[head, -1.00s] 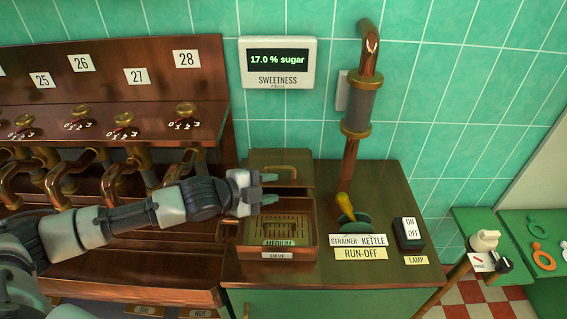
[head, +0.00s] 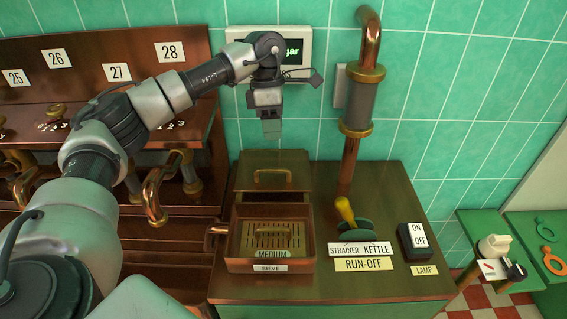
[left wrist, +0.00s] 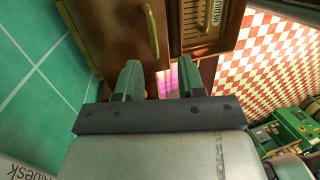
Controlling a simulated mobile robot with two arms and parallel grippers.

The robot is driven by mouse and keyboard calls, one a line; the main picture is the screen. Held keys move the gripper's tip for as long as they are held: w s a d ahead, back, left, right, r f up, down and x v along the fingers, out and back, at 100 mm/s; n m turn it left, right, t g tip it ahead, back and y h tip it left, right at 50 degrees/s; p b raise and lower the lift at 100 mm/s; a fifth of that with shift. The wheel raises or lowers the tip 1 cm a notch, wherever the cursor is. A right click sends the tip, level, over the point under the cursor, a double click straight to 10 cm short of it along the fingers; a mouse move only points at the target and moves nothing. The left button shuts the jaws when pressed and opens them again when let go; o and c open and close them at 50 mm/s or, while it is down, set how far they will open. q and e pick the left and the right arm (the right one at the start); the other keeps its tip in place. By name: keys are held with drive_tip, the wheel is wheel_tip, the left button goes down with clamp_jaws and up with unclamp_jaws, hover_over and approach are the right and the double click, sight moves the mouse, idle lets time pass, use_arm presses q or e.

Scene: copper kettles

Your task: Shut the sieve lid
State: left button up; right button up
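The sieve box (head: 270,264) is a copper box on the brown counter, open at the top, with a brass slotted insert marked MEDIUM (head: 270,238) inside. Its lid (head: 245,184) stands open behind it, with a brass handle (head: 272,172). In the left wrist view the lid (left wrist: 118,30) and its handle (left wrist: 151,32) lie beyond the fingers, beside the slotted box (left wrist: 201,20). My left gripper (head: 271,128) points down above and behind the lid, apart from it. Its two fingers (left wrist: 158,80) are spread and empty. My right gripper is out of view.
A strainer kettle run-off valve (head: 346,212) with a yellow lever and a lamp switch (head: 412,238) are right of the sieve. A copper pipe (head: 352,120) rises behind. The sweetness display (head: 297,50) is on the wall, partly hidden by my arm. Taps (head: 160,190) are at left.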

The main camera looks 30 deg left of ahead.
use_arm(q)
drive_tip(key=a+y, duration=0.1)
drive_tip(key=p, duration=0.2)
hover_over(269, 164)
drive_tip(key=s+d, duration=0.3)
drive_tip(key=s, duration=0.2)
wheel_tip(269, 164, down, 10)
drive_tip(key=shift+w+d, duration=0.1)
drive_tip(key=shift+d, duration=0.05)
clamp_jaws()
